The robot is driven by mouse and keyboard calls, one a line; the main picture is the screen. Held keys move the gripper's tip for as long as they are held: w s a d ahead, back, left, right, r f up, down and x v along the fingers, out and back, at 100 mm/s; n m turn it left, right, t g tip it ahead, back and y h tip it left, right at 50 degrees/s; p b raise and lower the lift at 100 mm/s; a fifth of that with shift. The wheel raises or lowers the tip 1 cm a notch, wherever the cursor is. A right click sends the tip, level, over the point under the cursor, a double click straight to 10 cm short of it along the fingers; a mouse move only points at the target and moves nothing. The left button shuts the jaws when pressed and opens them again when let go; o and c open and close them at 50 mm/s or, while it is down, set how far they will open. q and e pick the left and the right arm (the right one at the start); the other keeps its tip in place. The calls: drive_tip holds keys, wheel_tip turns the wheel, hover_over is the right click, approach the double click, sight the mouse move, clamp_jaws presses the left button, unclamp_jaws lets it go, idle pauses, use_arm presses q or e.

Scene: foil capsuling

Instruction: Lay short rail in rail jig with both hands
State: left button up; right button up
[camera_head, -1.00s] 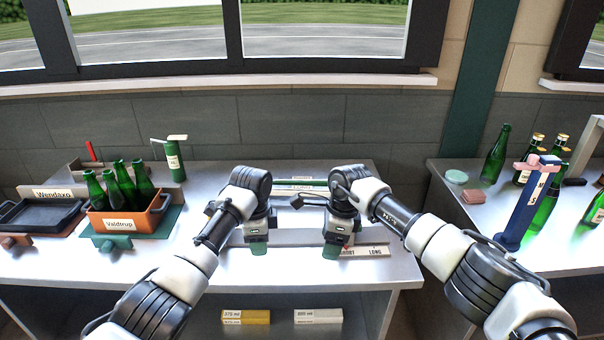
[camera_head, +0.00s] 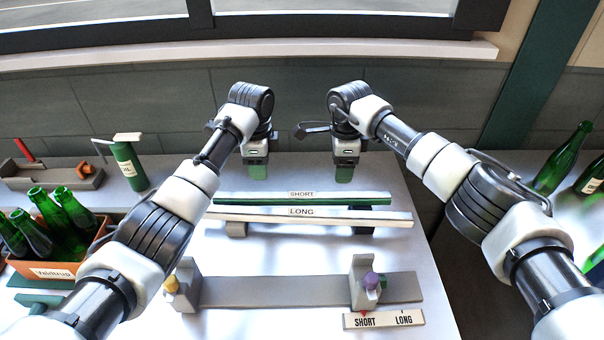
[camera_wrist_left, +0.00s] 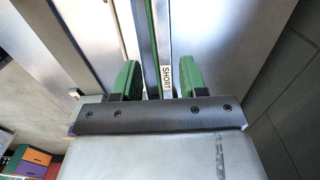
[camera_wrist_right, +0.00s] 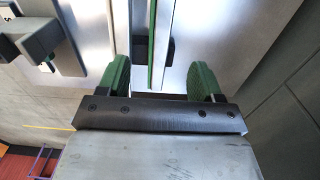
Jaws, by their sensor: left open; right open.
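The short rail (camera_head: 330,199), green-fronted with a SHORT label, lies behind the long rail (camera_head: 280,216) on supports at the back of the table. The rail jig (camera_head: 300,290) is a grey bar nearer the front with two upright blocks, a yellow knob (camera_head: 171,285) and a purple knob (camera_head: 371,280). My left gripper (camera_head: 258,172) is open above the rail's left part; in the left wrist view its green fingers (camera_wrist_left: 160,80) straddle the SHORT rail (camera_wrist_left: 163,60). My right gripper (camera_head: 344,173) is open above its right part; its fingers (camera_wrist_right: 160,80) stand either side of the rail (camera_wrist_right: 158,50).
A SHORT/LONG scale plate (camera_head: 384,320) sits at the jig's front right. An orange crate (camera_head: 50,268) of green bottles stands at left, with a green cylinder (camera_head: 128,165) behind it. Bare table lies between rails and jig.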

sight(264, 195)
use_arm(q)
wheel_tip(264, 195, down, 10)
drive_tip(key=shift+f, duration=0.1)
use_arm(e)
wheel_tip(264, 195, down, 10)
drive_tip(key=shift+f, duration=0.1)
idle(0.3)
use_arm(q)
drive_tip(key=c, duration=0.6)
use_arm(e)
drive_tip(key=c, duration=0.7)
use_arm(q)
clamp_jaws()
use_arm(e)
drive_tip(key=shift+c, duration=1)
clamp_jaws()
